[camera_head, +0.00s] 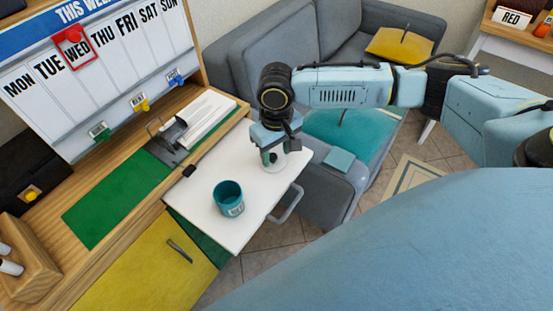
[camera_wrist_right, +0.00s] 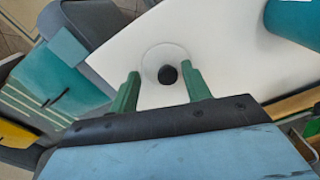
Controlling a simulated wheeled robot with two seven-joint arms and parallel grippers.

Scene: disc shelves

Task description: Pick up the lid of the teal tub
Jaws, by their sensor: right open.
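The teal tub (camera_head: 228,197) stands upright and uncovered on the white pull-out board; part of it shows in the right wrist view (camera_wrist_right: 293,20). Its lid, a pale, see-through disc (camera_wrist_right: 150,66) with a black knob (camera_wrist_right: 167,75), lies flat on the board to the right of the tub in the head view. My right gripper (camera_wrist_right: 163,80) is open above the lid, and in the wrist view the knob shows between its green fingers. In the head view the right gripper (camera_head: 272,154) mostly hides the lid. My left gripper is not in view.
The white board (camera_head: 215,230) has a grey handle (camera_head: 287,204) at its edge. The desk beside it carries a green mat (camera_head: 117,200) and a grey holder with white slips (camera_head: 193,125). A grey sofa (camera_head: 240,65) stands behind the board. Bare board surrounds the tub.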

